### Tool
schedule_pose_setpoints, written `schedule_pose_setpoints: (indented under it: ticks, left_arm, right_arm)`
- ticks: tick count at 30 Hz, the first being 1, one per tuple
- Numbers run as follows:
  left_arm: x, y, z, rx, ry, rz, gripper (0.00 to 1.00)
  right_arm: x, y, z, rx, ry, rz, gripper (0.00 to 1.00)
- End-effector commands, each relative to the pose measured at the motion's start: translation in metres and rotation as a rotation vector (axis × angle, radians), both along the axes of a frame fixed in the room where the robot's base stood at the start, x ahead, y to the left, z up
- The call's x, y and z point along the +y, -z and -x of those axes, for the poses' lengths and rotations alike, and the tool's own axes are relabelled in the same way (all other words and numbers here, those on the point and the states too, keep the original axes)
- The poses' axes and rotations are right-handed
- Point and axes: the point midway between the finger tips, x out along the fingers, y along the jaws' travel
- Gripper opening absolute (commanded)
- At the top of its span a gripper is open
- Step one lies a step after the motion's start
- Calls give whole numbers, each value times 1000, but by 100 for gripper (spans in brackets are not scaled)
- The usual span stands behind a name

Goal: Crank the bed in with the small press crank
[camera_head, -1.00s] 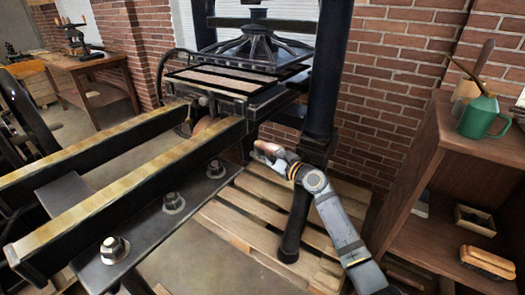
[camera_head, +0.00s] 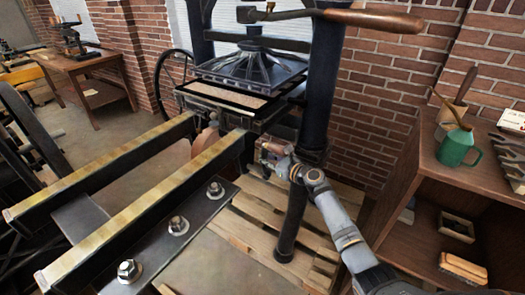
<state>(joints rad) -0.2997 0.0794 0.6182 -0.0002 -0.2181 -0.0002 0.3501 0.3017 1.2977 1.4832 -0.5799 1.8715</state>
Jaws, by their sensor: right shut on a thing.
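The hand press stands in the middle, with two long rails (camera_head: 150,178) running toward the lower left. Its flat bed (camera_head: 222,98) has a pale brown panel in a dark frame and lies partly under the dark ribbed platen (camera_head: 250,70). My right gripper (camera_head: 268,154) reaches in from the lower right, beside the near rail and in front of the press column. It is shut on the small crank's brown handle (camera_head: 272,147). The rest of the crank is mostly hidden by the gripper and rail. My left gripper is out of view.
A dark upright column (camera_head: 318,95) stands close to my right arm. A long wooden-handled bar (camera_head: 368,18) crosses above it. A wooden shelf (camera_head: 405,185) with a green can (camera_head: 458,148) stands at the right. A pallet (camera_head: 240,225) lies below.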

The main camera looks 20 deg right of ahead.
Motion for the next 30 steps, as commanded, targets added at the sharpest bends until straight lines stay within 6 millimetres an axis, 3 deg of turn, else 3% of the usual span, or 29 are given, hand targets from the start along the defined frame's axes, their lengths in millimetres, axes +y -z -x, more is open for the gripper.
schedule_pose_setpoints:
  ticks: [1, 9, 19, 30]
  left_arm:
    - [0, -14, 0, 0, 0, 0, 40]
    - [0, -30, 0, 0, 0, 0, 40]
    - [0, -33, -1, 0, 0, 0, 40]
    - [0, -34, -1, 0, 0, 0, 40]
  right_arm:
    - [-9, -13, -5, 17, 14, -28, 0]
    - [-26, -6, -18, 158, 16, -210, 0]
    - [-40, 3, -28, 276, 16, -362, 0]
    - [-44, 8, -31, 322, 16, -418, 0]
